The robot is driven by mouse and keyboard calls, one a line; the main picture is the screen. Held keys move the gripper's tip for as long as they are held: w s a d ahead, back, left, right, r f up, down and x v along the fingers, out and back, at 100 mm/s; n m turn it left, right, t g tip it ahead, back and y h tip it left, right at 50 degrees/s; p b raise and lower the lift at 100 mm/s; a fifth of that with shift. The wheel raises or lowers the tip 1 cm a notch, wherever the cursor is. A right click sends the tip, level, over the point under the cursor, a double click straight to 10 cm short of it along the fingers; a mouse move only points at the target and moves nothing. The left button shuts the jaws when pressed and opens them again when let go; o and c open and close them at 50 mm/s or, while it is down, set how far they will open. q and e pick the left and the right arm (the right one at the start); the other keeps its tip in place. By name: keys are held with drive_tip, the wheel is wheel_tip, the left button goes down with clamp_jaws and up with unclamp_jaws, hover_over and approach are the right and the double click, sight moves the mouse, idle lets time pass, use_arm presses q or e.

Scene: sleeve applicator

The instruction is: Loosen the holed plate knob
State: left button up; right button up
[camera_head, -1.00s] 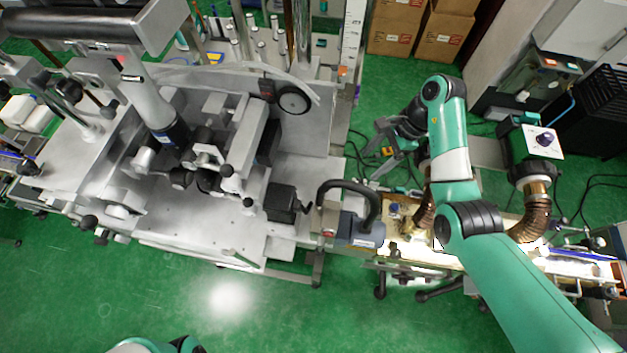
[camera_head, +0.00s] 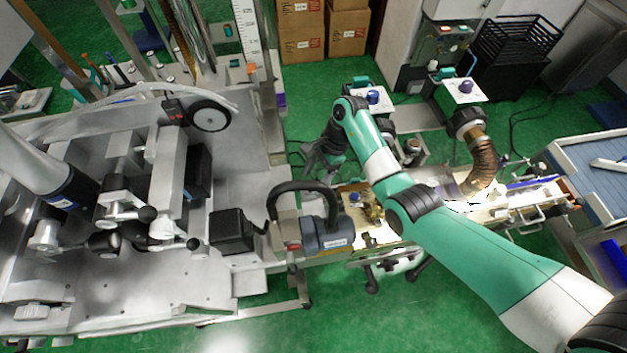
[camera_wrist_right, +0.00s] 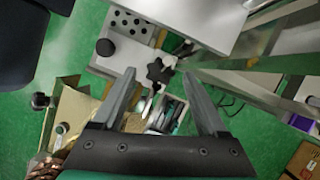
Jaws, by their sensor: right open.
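In the right wrist view, a grey plate with several holes (camera_wrist_right: 130,22) lies at the top, partly cut off. A black star-shaped knob (camera_wrist_right: 158,72) shows below it, between my open finger tips in the picture. A round black knob (camera_wrist_right: 105,47) sits at the plate's left. My right gripper (camera_wrist_right: 158,80) is open with nothing between its fingers; I cannot tell its distance to the star knob. In the head view, my right gripper (camera_head: 312,160) is beside the machine's right side, and the knobs cannot be made out. My left gripper is out of view.
A large grey machine (camera_head: 110,290) fills the left. A curved black handle (camera_head: 305,188) stands near my right forearm. A lit bench (camera_head: 510,200) with a brown hose (camera_head: 483,165) lies behind my arm. Cardboard boxes (camera_head: 347,32) stand at the back.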

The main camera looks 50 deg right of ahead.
drive_tip(key=shift+a+f, duration=0.15)
drive_tip(key=shift+f, duration=0.25)
clamp_jaws()
drive_tip(key=n+b, duration=0.2)
drive_tip(key=b, duration=0.1)
drive_tip(key=shift+w+f+g, duration=0.25)
drive_tip(key=shift+g, duration=0.15)
drive_tip(key=shift+r+n, duration=0.1)
drive_tip(key=shift+n, duration=0.3)
drive_tip(key=shift+r, duration=0.2)
unclamp_jaws()
